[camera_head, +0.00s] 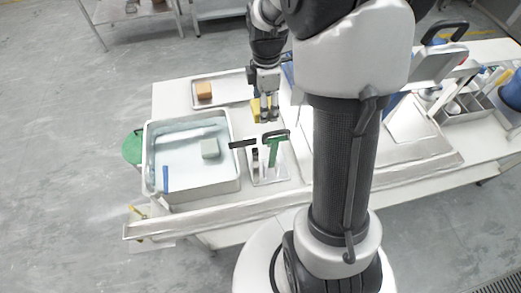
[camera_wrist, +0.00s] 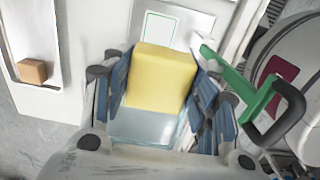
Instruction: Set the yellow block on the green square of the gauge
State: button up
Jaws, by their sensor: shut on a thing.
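The yellow block (camera_wrist: 160,78) is held between the two blue-padded fingers of my gripper (camera_wrist: 160,90) in the wrist view. In the head view the block (camera_head: 256,111) shows in part beside my gripper (camera_head: 267,112), over the table. I cannot tell the block's height above the surface. I cannot make out the square in the head view, where my arm hides part of the table.
A tray (camera_head: 222,98) holds an orange-brown block (camera_head: 204,90). A water-filled tub (camera_head: 233,184) stands at the table's left.

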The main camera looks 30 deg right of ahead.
aim_at(264, 151)
notch_tip(264, 151, down, 20)
jog(key=b, duration=0.6)
jog(key=shift+w+f+b, duration=0.15)
jog(key=shift+f+b, duration=0.1)
jog(key=shift+b, duration=0.05)
jog(key=shift+f, duration=0.1)
jog(key=o, duration=1.2)
jog(key=shift+c, duration=0.2)
notch_tip(264, 151, up, 12)
jog(key=p, duration=0.4)
